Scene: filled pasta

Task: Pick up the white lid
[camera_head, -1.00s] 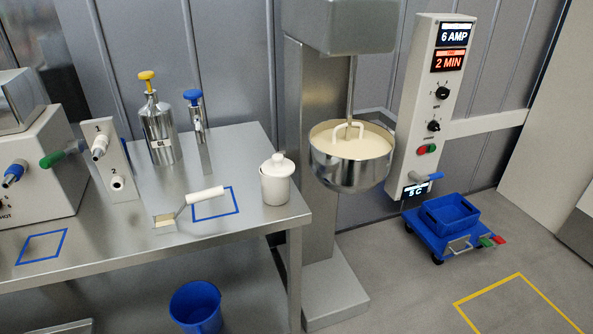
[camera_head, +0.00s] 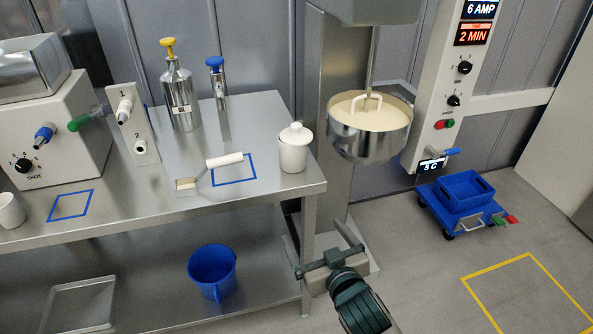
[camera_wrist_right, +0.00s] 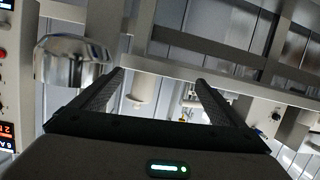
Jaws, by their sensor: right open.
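The white lid (camera_head: 296,133) with a round knob sits on the white jar (camera_head: 293,157) at the right end of the steel table. My right gripper (camera_head: 313,231) is open and empty in the head view. It is in front of the table's right end, nearer the camera than the jar and lower in the picture. In the right wrist view the jar (camera_wrist_right: 144,82) appears upside down between the open fingers (camera_wrist_right: 159,77), apart from them. My left gripper is not in view.
A white-handled scraper (camera_head: 224,160) lies left of the jar by a blue square outline. The mixer bowl (camera_head: 372,144) hangs right of the jar. A blue bucket (camera_head: 212,272) stands on the lower shelf. A blue cart (camera_head: 462,203) is at right.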

